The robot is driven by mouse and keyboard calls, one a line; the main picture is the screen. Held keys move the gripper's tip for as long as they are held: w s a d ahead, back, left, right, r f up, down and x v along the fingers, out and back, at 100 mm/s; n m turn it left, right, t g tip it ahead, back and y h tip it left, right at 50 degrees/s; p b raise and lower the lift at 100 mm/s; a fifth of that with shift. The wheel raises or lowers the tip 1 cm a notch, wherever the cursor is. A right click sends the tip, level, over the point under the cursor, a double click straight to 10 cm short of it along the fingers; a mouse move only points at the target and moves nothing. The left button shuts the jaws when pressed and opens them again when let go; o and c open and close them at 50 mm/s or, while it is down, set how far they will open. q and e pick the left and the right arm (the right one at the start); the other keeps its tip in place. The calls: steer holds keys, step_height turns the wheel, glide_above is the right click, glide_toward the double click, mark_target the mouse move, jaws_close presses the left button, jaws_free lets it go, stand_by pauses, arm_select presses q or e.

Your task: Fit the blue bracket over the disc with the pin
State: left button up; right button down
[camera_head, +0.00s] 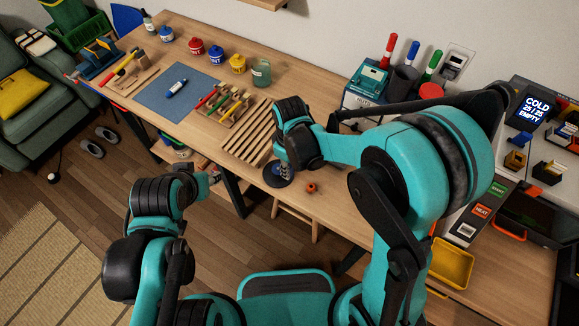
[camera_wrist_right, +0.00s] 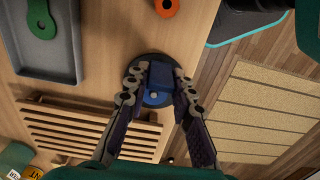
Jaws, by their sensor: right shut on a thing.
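My right gripper (camera_head: 284,173) points down at the table's front edge. In the right wrist view its two fingers (camera_wrist_right: 157,80) are shut on the blue bracket (camera_wrist_right: 160,74), one on each side. The bracket is over the round dark disc (camera_wrist_right: 150,57); I cannot tell whether it touches or is raised. A small pale round spot, perhaps the pin, shows at the bracket's lower side. In the head view the disc (camera_head: 278,183) shows below the gripper, and the fingers largely hide the bracket. My left gripper (camera_head: 213,178) is off the front edge; its jaws are too small to judge.
A slatted wooden rack (camera_head: 246,145) stands close beside the disc. An orange ring (camera_head: 311,187) lies to its right. A grey tray (camera_wrist_right: 62,70) holding a green piece (camera_wrist_right: 40,20) is nearby. A tool rack (camera_head: 222,105) and blue mat (camera_head: 172,95) lie further left.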

steer(key=shift+f, duration=0.25)
stand_by(0.4)
steer(key=shift+f+b, duration=0.75)
steer(key=shift+b, duration=0.1)
stand_by(0.4)
steer(key=c, duration=1.2)
jaws_free()
steer(key=shift+r, duration=0.15)
steer(key=shift+r+p, duration=2.55)
steer(key=shift+r, duration=0.85)
